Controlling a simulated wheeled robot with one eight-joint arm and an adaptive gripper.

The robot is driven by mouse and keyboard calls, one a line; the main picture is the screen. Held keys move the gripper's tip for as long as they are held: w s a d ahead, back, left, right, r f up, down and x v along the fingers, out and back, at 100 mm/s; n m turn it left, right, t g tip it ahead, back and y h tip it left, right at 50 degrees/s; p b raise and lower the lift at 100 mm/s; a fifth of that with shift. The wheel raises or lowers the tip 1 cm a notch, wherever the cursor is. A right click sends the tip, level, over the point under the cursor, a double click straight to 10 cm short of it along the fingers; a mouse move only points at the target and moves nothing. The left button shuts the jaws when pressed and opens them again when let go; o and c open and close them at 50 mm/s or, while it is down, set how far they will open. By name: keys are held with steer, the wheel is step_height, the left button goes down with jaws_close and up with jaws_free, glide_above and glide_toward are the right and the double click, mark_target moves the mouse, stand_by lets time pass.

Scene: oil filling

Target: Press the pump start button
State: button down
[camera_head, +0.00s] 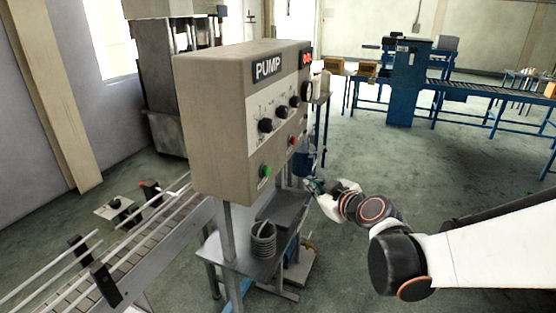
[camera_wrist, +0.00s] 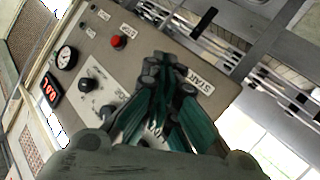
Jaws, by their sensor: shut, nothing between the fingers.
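The beige pump control box (camera_head: 215,120) stands on a post in the middle of the head view. Its face bears a green button (camera_head: 264,171) low on the left and a red button (camera_head: 292,141) to the right. My gripper (camera_head: 309,184) is in front of the panel, to the right of the green button in the head view. In the wrist view, my gripper (camera_wrist: 167,68) is shut and empty, its dark green fingers together beside the START label (camera_wrist: 196,81). The red button (camera_wrist: 119,41) shows clear of the fingers there. The green button is hidden in the wrist view, and contact cannot be told.
The panel also has black knobs (camera_head: 265,125), a gauge (camera_wrist: 66,57) and a red digital display (camera_wrist: 51,92). A coiled grey item (camera_head: 263,240) sits on a stand below the box. Open floor lies behind, before blue conveyors.

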mark_target(267, 171)
steer(key=shift+w, duration=0.2)
stand_by(0.3)
steer(key=w+a, duration=0.3)
steer(key=a, duration=0.5)
steer(key=shift+a, duration=0.2)
stand_by(1.4)
steer(key=shift+w+a, duration=0.15)
steer(key=shift+a, duration=0.25)
steer(key=shift+w+a, duration=0.2)
steer(key=shift+a, duration=0.3)
stand_by(0.9)
steer(key=shift+d, duration=0.1)
steer(key=shift+s+d+b, duration=0.3)
steer(key=shift+s+d, duration=0.05)
steer(key=shift+d, duration=0.45)
